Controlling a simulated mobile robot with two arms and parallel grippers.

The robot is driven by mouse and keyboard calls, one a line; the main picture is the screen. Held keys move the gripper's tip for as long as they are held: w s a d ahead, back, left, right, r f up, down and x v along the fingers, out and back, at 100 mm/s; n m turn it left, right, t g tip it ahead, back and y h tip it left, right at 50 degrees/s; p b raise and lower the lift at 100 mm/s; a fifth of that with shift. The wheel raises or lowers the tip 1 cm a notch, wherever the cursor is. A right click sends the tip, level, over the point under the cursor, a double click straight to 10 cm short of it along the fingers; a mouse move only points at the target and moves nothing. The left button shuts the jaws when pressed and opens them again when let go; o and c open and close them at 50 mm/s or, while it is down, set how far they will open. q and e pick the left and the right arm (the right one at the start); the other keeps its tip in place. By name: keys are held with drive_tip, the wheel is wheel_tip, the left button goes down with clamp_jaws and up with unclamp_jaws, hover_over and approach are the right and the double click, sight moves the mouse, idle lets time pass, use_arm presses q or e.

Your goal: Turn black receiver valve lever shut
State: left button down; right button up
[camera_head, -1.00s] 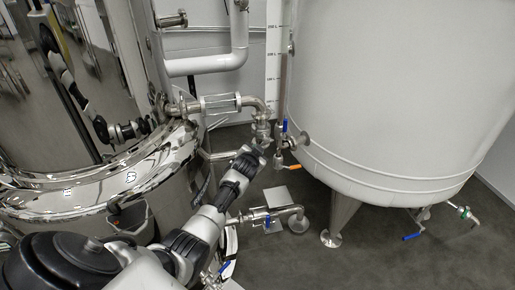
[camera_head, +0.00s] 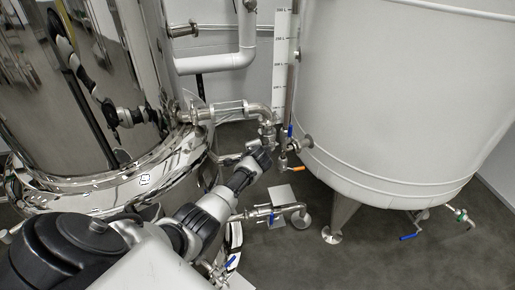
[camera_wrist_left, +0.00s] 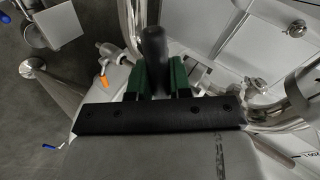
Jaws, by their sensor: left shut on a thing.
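The black receiver valve lever (camera_wrist_left: 154,48) is in the left wrist view, upright in the picture between two green finger pads. My left gripper (camera_wrist_left: 155,78) is shut on this lever. In the head view my left gripper (camera_head: 265,152) reaches the pipe elbow between the two tanks, and the lever itself is hidden there by the gripper and arm. My right gripper is not in view.
A shiny steel tank (camera_head: 110,90) stands on the left and a large white tank (camera_head: 410,90) on the right. An orange lever (camera_head: 296,168) and a blue lever (camera_head: 290,131) sit close to my gripper. A pipe with a blue valve (camera_head: 272,212) runs below. Grey floor is open at lower right.

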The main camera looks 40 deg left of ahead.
use_arm(q)
drive_tip(key=shift+s+r+m+g+y+p, duration=0.1)
drive_tip(key=shift+r+m+g+y+p, duration=0.5)
drive_tip(key=shift+r+m+g+p, duration=0.15)
drive_tip(key=shift+a, duration=0.1)
drive_tip(key=c, duration=1.1)
unclamp_jaws()
drive_tip(key=shift+o, duration=0.2)
drive_tip(key=shift+s+d+r+p, duration=0.25)
drive_tip(key=shift+d+r+p, duration=0.05)
drive_tip(key=shift+d+r, duration=0.1)
drive_tip(key=p+v, duration=0.2)
drive_tip(key=v, duration=0.7)
drive_tip(key=shift+s+d+r, duration=0.15)
drive_tip(key=shift+s+d, duration=0.05)
drive_tip(key=shift+d, duration=0.05)
